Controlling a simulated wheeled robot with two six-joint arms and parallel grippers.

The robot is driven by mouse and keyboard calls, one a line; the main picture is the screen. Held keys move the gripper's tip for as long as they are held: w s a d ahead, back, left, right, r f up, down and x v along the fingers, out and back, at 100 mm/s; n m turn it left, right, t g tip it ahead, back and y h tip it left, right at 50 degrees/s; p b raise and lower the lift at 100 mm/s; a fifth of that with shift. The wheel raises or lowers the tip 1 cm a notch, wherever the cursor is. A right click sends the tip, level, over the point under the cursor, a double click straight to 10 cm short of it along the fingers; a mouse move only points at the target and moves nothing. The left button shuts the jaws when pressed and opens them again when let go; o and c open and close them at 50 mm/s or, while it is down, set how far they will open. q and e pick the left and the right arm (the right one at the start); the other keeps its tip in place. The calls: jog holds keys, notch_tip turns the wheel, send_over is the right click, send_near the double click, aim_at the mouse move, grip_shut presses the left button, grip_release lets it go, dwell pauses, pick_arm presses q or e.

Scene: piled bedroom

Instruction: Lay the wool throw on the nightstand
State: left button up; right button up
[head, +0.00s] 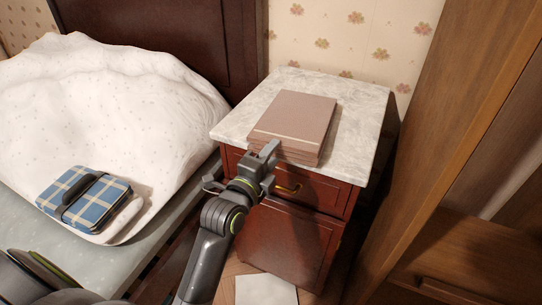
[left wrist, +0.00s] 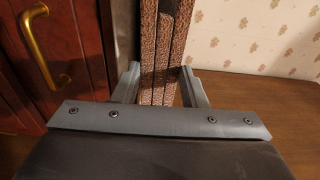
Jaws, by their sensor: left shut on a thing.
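The wool throw (head: 294,119) is a flat, folded, pinkish-brown bundle with a pale stripe near its front edge. It lies level over the grey marble top of the nightstand (head: 362,118), near the front edge; I cannot tell whether its whole underside touches the marble. My left gripper (head: 266,156) is shut on the throw's front edge. In the left wrist view the throw's woven layers (left wrist: 161,50) pass between the two fingers (left wrist: 160,88). My right gripper is not in view.
A bed with a rumpled white duvet (head: 110,85) stands at left, with a blue plaid strapped bundle (head: 95,203) on it. A wooden cabinet (head: 455,130) stands close at right. A pale sheet (head: 265,289) lies on the floor. Bare marble surrounds the throw's back and right.

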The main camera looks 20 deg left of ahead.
pick_arm(q)
jog(key=shift+r, duration=0.1)
jog(key=o, duration=1.4)
jog(key=shift+c, duration=0.2)
dwell(0.3)
dwell(0.3)
